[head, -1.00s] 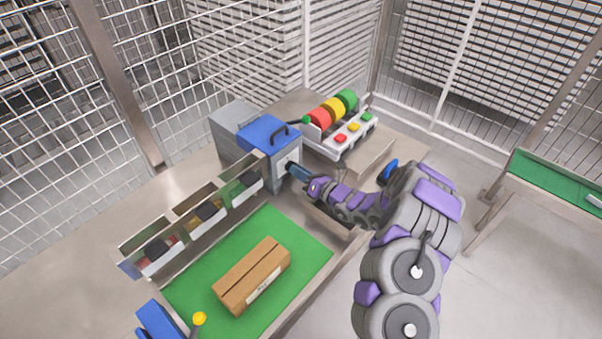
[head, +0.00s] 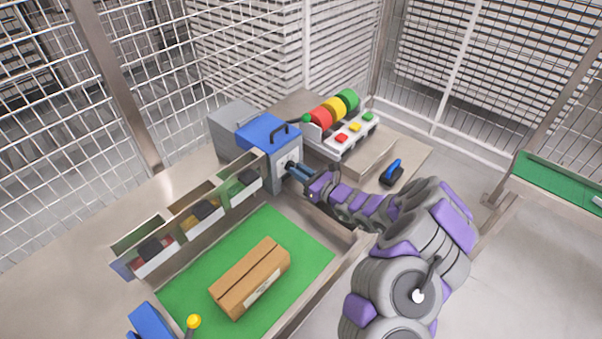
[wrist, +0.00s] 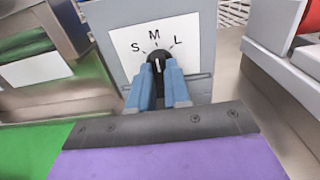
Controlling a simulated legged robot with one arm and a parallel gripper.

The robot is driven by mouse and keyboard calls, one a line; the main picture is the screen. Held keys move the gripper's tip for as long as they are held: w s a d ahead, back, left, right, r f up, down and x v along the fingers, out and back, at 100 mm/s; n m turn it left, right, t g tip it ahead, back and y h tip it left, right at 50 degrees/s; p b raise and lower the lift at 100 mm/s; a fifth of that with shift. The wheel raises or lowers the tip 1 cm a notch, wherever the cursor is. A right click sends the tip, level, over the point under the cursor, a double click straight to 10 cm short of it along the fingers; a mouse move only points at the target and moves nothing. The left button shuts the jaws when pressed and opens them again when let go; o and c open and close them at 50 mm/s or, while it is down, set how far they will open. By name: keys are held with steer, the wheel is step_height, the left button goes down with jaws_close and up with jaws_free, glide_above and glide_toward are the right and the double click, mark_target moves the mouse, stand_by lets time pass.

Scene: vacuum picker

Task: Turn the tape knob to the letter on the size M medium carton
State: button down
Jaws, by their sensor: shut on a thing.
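The tape knob (wrist: 158,60) is black with a white mark, on a white plate (wrist: 185,45) lettered S, M and L from left to right. The mark points up, close to the M. My gripper (wrist: 160,69) is shut on the knob, one blue finger on each side. In the head view my gripper (head: 292,168) reaches the front of the blue and grey machine (head: 268,140). The brown carton (head: 245,272) lies on the green mat (head: 205,300). It has a white label (head: 265,285) on its side, too small to read.
Open bins (head: 200,215) line the left of the mat. A blue-handled tool (head: 392,173) lies right of my arm. Mesh fencing surrounds the area.

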steer(key=shift+s+a+f, duration=0.1)
steer(key=shift+f, duration=0.25)
steer(key=c, duration=1.5)
jaws_free()
steer(key=shift+c, duration=0.2)
steer(key=o, duration=0.3)
steer(key=shift+w+a+f, duration=0.15)
steer(key=shift+w, duration=0.15)
steer(key=shift+o, duration=0.8)
steer(key=shift+s+a+r, duration=0.1)
steer(key=shift+r, duration=0.1)
steer(key=shift+s+d+r, duration=0.1)
steer(key=shift+d, duration=0.4)
steer(key=p+v, duration=0.3)
steer(key=v, duration=1.3)
steer(key=shift+s+d+p, duration=0.15)
steer(key=shift+s+p, duration=0.15)
steer(key=shift+p, duration=0.1)
